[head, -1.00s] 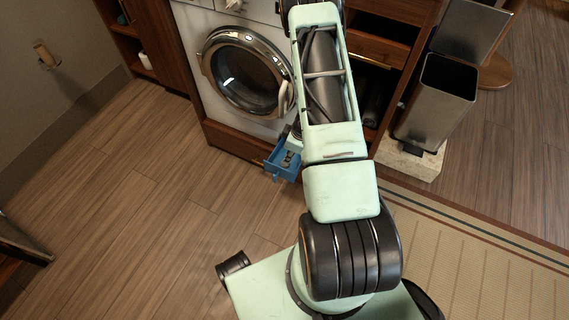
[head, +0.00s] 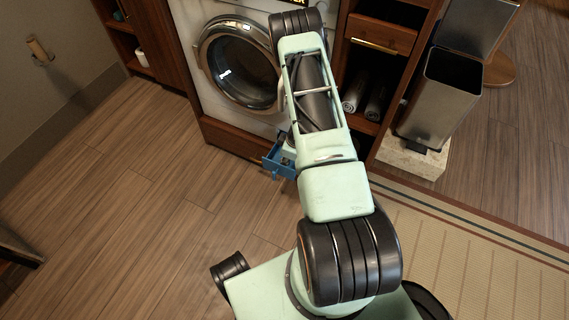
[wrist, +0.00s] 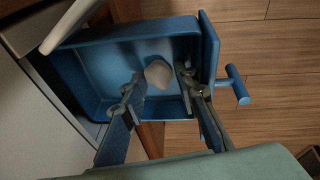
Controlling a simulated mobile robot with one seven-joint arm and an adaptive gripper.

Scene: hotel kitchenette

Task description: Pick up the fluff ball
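The fluff ball (wrist: 158,74) is a small, pale, greyish lump. In the wrist view it lies inside an open blue drawer (wrist: 75,78) with a blue handle. My gripper (wrist: 159,82) is open, reaching into the drawer. One finger is left of the ball and the other right of it, with visible gaps on both sides. Whether the fingertips are down at the ball's height is hard to tell. In the head view the blue drawer (head: 270,167) shows low at the washing machine's front; my arm hides most of my gripper and the ball is not visible.
The washing machine (head: 199,75), its round door shut, stands behind the drawer. To the right are a wooden cabinet with open shelves holding dark rolls (head: 353,95), and a metal bin (head: 440,98) on a stone block. The wooden floor (head: 130,200) at left is clear.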

